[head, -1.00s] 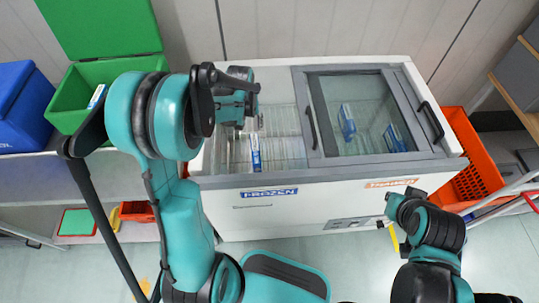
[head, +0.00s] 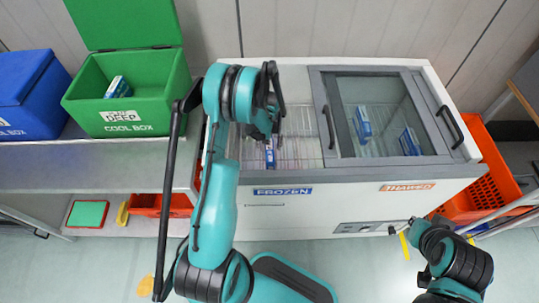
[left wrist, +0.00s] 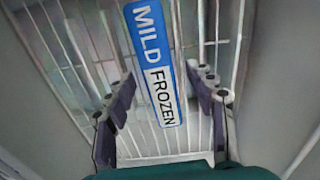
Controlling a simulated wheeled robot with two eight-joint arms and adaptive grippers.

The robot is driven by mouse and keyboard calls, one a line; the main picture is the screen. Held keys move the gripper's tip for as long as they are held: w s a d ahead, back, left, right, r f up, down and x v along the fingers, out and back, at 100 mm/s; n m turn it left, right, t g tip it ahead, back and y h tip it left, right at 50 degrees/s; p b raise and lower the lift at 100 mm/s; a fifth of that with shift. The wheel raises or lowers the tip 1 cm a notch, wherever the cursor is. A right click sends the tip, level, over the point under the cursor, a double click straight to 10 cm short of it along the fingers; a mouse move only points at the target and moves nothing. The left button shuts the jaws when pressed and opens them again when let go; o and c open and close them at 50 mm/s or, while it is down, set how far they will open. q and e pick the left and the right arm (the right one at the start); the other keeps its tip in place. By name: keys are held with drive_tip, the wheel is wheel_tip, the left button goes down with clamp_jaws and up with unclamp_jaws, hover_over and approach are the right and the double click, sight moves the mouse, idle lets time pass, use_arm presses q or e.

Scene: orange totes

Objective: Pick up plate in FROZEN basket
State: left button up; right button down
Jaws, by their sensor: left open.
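The plate (head: 270,155) is a slim blue-and-white piece standing in the wire basket (head: 300,150) on the left, FROZEN side of the chest freezer. In the left wrist view the plate (left wrist: 153,62) reads "MILD FROZEN" and lies over the wire bars. My left gripper (head: 268,132) is above this basket. Its fingers (left wrist: 165,108) are open, one on each side of the plate's lower end, with gaps to it. In the head view my left gripper partly hides the plate's far end. My right gripper (head: 406,228) is in front of the freezer, small and unclear.
The THAWED side (head: 375,95) has a glass cover with two similar plates under it. An open green cool box (head: 130,110) holding another plate stands on the left shelf, beside a blue box (head: 28,95). An orange tote (head: 490,185) stands right of the freezer.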

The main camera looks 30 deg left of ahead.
use_arm(q)
drive_tip(key=shift+f, duration=0.7)
drive_tip(key=shift+r, duration=0.1)
clamp_jaws()
drive_tip(key=shift+r, duration=0.1)
